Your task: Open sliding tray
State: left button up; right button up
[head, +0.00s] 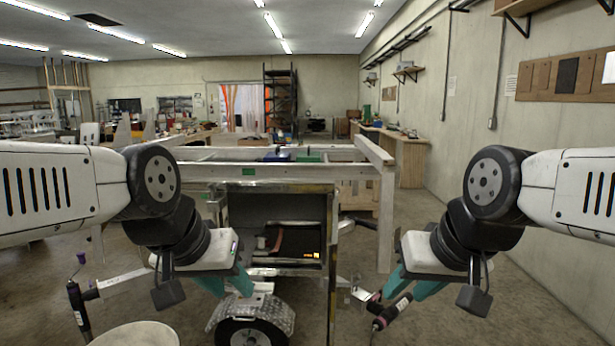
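A metal-framed cabinet (279,187) stands straight ahead under the white trailer beams, its dark front open. Inside its lower part is a dark sliding tray (297,238) with a metal rim and a small yellow label; it appears pushed in. A metal ledge runs below it. My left gripper (226,286) has teal fingers spread apart, in front of the cabinet's lower left. My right gripper (410,288) also has teal fingers spread apart, to the right of the cabinet. Both look empty, and neither visibly touches the tray.
A wheel with a silver fender (252,318) sits below the cabinet. A round pale top (136,334) is at the lower left. A dark-handled tool (390,312) is near my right gripper. A white post (385,220) stands right of the cabinet. Floor further right is clear.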

aim_at(287, 240)
jog(key=i+j+u, duration=0.2)
jog(key=i+u, duration=0.25)
jog(key=i, duration=0.55)
jog(key=i+l+u, duration=0.2)
jog(key=i+u, duration=0.2)
jog(key=i, duration=0.6)
